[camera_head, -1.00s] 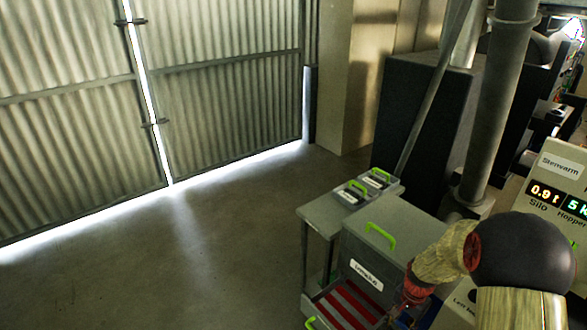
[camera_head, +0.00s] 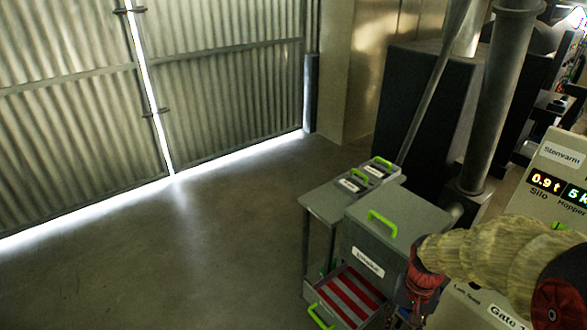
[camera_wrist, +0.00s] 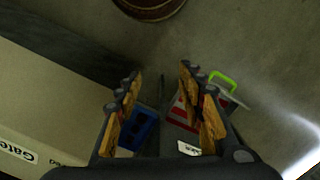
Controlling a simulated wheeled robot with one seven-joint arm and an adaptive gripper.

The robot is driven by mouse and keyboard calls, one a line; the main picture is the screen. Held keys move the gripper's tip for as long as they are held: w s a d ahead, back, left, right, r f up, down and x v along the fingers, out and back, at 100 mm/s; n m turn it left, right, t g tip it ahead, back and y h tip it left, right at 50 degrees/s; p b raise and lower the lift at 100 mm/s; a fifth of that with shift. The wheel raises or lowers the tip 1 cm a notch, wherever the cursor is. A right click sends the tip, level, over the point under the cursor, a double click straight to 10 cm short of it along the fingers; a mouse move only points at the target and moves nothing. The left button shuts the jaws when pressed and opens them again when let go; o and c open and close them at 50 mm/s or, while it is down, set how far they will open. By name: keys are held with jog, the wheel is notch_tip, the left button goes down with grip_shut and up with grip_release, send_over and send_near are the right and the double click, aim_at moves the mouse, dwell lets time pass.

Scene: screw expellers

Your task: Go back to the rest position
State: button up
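In the wrist view my gripper (camera_wrist: 161,78) has its two orange-padded fingers spread apart, with nothing between them. It hangs above the floor and an open drawer. In the head view my arm comes in from the lower right, and my gripper is mostly cut off by the bottom edge. The open drawer (camera_head: 347,299), with red and pale stripes inside and a green handle, lies just left of it. The drawer also shows in the wrist view (camera_wrist: 181,112), partly behind the right finger.
A grey cabinet (camera_head: 398,218) with a green top handle stands above the drawer. Small green-handled boxes (camera_head: 366,177) sit on a side table behind it. A control panel (camera_head: 556,180) and a grey pipe (camera_head: 497,90) are at right. A blue object (camera_wrist: 140,127) lies below my gripper. The left floor is clear.

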jog(key=s+a+r+n+t, duration=0.1)
jog(key=s+a+r+t, duration=0.1)
jog(key=r, duration=0.5)
jog(key=s+a+r+n+t, duration=0.2)
jog(key=s+a+r, duration=0.1)
jog(key=r, duration=0.4)
jog(key=s+a+r+n+t, duration=0.1)
jog(key=s+a+r+t, duration=0.1)
jog(key=r, duration=0.6)
jog(key=shift+s+a+t, duration=0.3)
jog(key=shift+s+a, duration=0.45)
jog(key=shift+s, duration=0.45)
jog(key=shift+r, duration=0.1)
jog(key=shift+c, duration=0.3)
